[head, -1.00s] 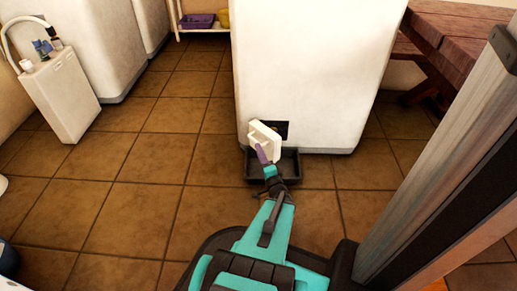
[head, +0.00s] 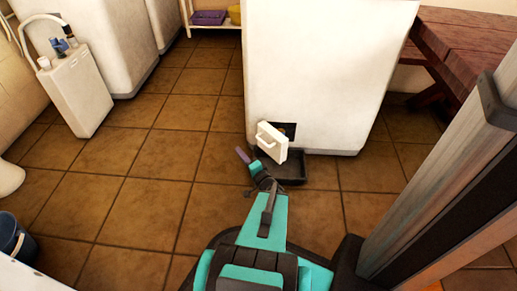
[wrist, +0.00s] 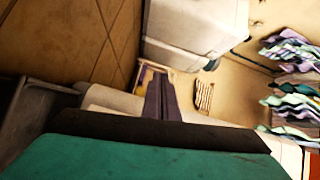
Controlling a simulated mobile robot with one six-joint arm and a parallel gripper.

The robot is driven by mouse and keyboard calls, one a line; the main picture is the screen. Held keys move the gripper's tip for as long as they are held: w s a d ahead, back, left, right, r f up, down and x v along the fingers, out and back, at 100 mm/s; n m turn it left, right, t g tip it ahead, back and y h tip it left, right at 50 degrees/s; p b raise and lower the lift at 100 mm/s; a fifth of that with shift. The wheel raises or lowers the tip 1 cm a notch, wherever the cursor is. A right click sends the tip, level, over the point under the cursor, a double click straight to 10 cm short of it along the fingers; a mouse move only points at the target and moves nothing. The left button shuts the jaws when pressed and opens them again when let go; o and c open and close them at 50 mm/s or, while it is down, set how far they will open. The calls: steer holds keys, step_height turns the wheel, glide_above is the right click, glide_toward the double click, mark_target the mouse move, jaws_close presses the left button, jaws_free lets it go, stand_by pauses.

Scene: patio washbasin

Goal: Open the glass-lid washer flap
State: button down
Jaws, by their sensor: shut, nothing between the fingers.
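The white washer (head: 325,75) stands ahead on the tiled floor; its top is out of view. Its small white flap (head: 272,143) with a bar handle stands swung out from the low front corner. Part of the dark opening (head: 287,128) shows behind it. My gripper (head: 242,154) is low in front of the washer, just left of the flap and apart from it in the head view. Its purple fingers, also in the wrist view (wrist: 161,98), are shut and empty.
A black tray (head: 293,171) lies on the floor under the flap. A slim white canister (head: 75,92) with bottles on top stands at the left. A wooden table (head: 465,40) is at the right. The tiled floor left of my gripper is clear.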

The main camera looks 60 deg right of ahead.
steer(key=w+a+r+n+y+p, duration=0.35)
steer(key=w+a+y+p, duration=0.2)
steer(key=w+a, duration=0.35)
steer(key=w+a+r+n+g+y+p, duration=0.1)
steer(key=a+r+n+g+y+p, duration=0.2)
steer(key=a+p, duration=0.5)
steer(key=w+a+r+n+g+y+p, duration=0.1)
steer(key=a+r+n+g+y+p, duration=0.2)
steer(key=a, duration=0.9)
steer(key=w+a+r+n+g+y+p, duration=0.1)
steer(key=a+r+n+y+p, duration=0.1)
steer(key=a+y+p, duration=0.6)
steer(key=s+a+r+n+g+h+p, duration=0.25)
steer(key=s+a+g+p, duration=0.2)
steer(key=a+p, duration=0.25)
steer(key=s+a+r+n+g+h+p, duration=0.1)
steer(key=s+a+r+n+g+p, duration=0.25)
steer(key=s+a+p, duration=0.35)
steer(key=s+r+n+g+h+p, duration=0.4)
steer(key=s+r+h+p, duration=0.3)
steer(key=r+p, duration=0.6)
steer(key=shift+s+g+p, duration=0.7)
steer(key=shift+g, duration=0.2)
steer(key=shift+d, duration=0.1)
